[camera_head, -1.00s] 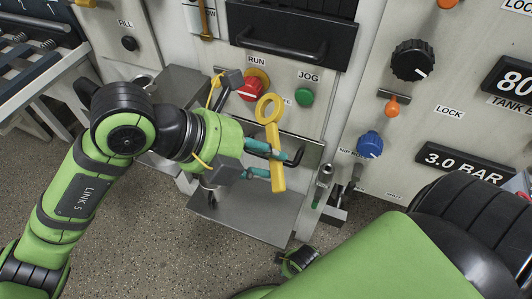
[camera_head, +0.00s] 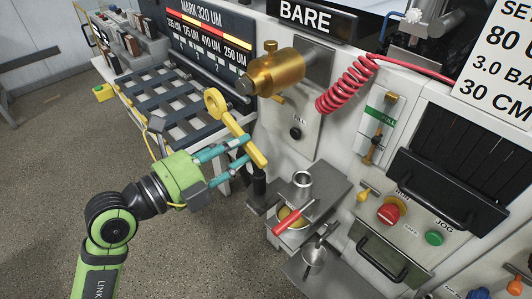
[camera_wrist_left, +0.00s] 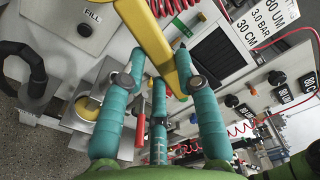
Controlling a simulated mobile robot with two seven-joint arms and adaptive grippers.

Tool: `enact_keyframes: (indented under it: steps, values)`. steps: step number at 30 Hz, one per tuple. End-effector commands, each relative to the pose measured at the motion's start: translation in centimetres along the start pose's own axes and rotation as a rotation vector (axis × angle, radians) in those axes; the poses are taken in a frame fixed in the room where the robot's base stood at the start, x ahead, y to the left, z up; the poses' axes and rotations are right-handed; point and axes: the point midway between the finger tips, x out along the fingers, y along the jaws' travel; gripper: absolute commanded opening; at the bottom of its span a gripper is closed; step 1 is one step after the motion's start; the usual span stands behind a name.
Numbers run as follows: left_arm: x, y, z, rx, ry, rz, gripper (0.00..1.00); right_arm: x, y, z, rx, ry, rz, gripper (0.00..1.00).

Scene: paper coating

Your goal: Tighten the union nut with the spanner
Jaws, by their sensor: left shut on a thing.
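The yellow spanner (camera_head: 243,134) is in my left gripper (camera_head: 243,152), whose teal fingers are shut on its handle. Its ring end points up and left. A brass cylindrical fitting (camera_head: 277,72), which looks like the union nut, juts from the wall panel with a grey stub at its left end. In the head view the ring is just left of and below that stub, apart from it; the depth gap is unclear. The left wrist view shows the spanner handle (camera_wrist_left: 150,38) across the fingertips (camera_wrist_left: 160,85); the ring is cut off there. My right gripper is not in view.
A slatted rack (camera_head: 170,105) lies behind the spanner at left. A coiled red hose (camera_head: 345,85) hangs right of the brass fitting. Below are a metal cup (camera_head: 302,182) and a red-handled tool (camera_head: 294,217) on a shelf. Floor at left is clear.

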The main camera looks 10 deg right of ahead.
Motion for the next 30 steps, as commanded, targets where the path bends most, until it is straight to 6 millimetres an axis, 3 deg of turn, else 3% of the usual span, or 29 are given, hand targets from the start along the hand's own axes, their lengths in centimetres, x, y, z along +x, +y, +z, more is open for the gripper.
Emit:
enact_keyframes:
  steps: [19, 30]
  values:
    - [-0.6, -0.4, 0.8, -0.001, -0.029, -0.008, 0.00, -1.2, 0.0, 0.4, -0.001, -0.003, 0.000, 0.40]
    - [2.4, -0.4, 0.8, -0.002, -0.027, -0.009, 0.00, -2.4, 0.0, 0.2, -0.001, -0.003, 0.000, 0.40]
